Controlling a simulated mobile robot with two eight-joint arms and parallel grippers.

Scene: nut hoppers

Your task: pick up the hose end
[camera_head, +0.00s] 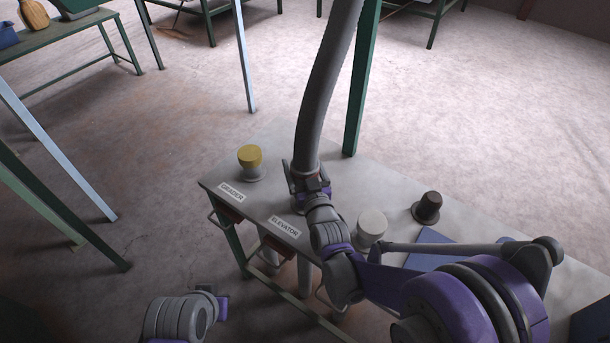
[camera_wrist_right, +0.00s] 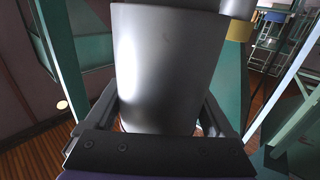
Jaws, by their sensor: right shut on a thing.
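The grey hose (camera_head: 325,95) hangs down from the top of the head view, and its lower end is at my right gripper (camera_head: 306,180). The right gripper is shut on the hose end, with its fingers on either side. In the right wrist view the wide grey hose end (camera_wrist_right: 165,65) fills the middle between the two fingers (camera_wrist_right: 160,118). The hose end is over the table (camera_head: 265,205), near the ELEVATOR label (camera_head: 284,227); whether it touches the port below is hidden. My left gripper (camera_head: 222,302) is low at the left, away from the table; its fingertips are unclear.
On the table stand a yellow-capped port (camera_head: 249,156), a white-capped port (camera_head: 372,224) and a dark brown-capped port (camera_head: 428,203). A GRADER label (camera_head: 232,192) lies near the left edge. A green post (camera_head: 362,85) rises behind the hose. Open floor (camera_head: 480,100) lies beyond.

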